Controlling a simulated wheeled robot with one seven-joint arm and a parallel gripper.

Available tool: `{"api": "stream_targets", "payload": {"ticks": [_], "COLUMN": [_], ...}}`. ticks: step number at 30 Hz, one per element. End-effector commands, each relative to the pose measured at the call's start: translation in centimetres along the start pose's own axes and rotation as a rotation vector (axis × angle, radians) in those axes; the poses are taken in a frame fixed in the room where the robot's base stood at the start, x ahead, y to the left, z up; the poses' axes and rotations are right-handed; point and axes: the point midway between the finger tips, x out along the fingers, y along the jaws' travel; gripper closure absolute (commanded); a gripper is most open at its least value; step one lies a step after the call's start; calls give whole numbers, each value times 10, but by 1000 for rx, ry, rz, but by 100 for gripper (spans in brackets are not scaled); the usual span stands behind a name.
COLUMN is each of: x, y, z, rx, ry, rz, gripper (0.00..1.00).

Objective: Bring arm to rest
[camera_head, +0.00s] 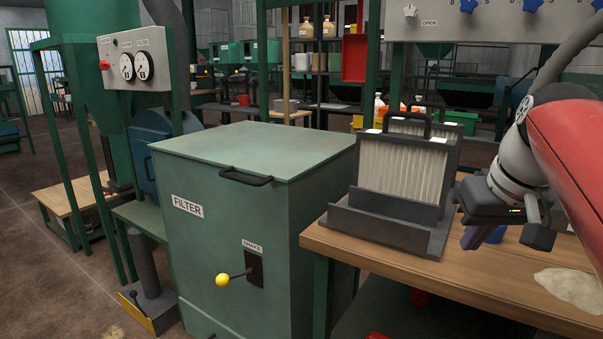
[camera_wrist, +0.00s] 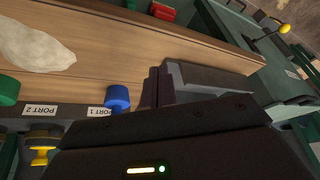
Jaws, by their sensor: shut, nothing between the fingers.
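My gripper (camera_head: 470,238) is at the right of the head view, over the wooden bench (camera_head: 460,277), beside the dark filter rack. Its fingers are together with nothing between them. In the wrist view my gripper (camera_wrist: 154,88) shows dark fingers beside a grey tray-like edge (camera_wrist: 205,77). My arm comes in from the right edge of the head view, bent with the wrist low. How far the fingertips are above the bench I cannot tell.
A pleated filter (camera_head: 403,168) stands in a dark rack left of my gripper. A pale flat lump (camera_head: 572,287) lies on the bench. A blue knob (camera_wrist: 117,98) is near the fingers. The green filter box (camera_head: 250,215) has a yellow-tipped lever (camera_head: 222,280).

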Motion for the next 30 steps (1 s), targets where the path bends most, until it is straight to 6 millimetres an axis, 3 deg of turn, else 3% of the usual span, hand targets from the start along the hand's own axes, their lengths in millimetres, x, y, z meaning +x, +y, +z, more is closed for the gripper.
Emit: {"api": "stream_targets", "payload": {"ticks": [1, 6, 12, 15, 19, 30], "x": [12, 60, 108, 122, 130, 130], "y": [-21, -71, -102, -108, -111, -110], "z": [19, 82, 148, 166, 175, 175], "rx": [-5, -4, -15, -18, -19, -18], "ry": [6, 34, 70, 82, 88, 86], "rz": [0, 16, 27, 28, 30, 29], "gripper": [100, 100, 100, 100, 100, 100]}}
